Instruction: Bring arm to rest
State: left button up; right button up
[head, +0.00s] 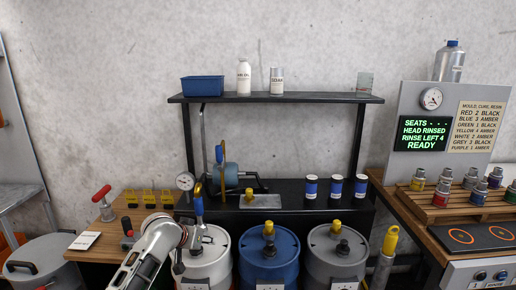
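My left arm reaches in from the bottom left. Its gripper (194,236) is over the top of the white drum (208,268); the fingers are small and overlap the fittings there, so I cannot tell if they are open or shut. An upright blue-handled piece (198,206) stands just above the gripper; whether they touch is unclear. My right gripper is not in view. A blue drum (268,262) and a grey drum (336,262) stand to the right, each with a yellow cap and a black fitting on top.
A black bench (290,189) behind the drums holds a pump (227,176) and several white-and-blue cups. A shelf (300,98) above carries a blue bin and bottles. A yellow-handled metal tool (386,255) stands right of the grey drum. A lit display (422,137) reads READY.

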pick_arm(q)
jog(key=s+f, duration=1.9)
jog(key=s, duration=0.1)
jog(key=s+a+f+m+t, duration=0.1)
jog(key=s, duration=0.9)
jog(key=s+f, duration=0.1)
jog(key=s, duration=1)
jog(key=shift+s+a+f+m+t, duration=0.2)
jog(key=shift+a+f+m+t, duration=0.05)
jog(key=shift+a+m+t, duration=0.15)
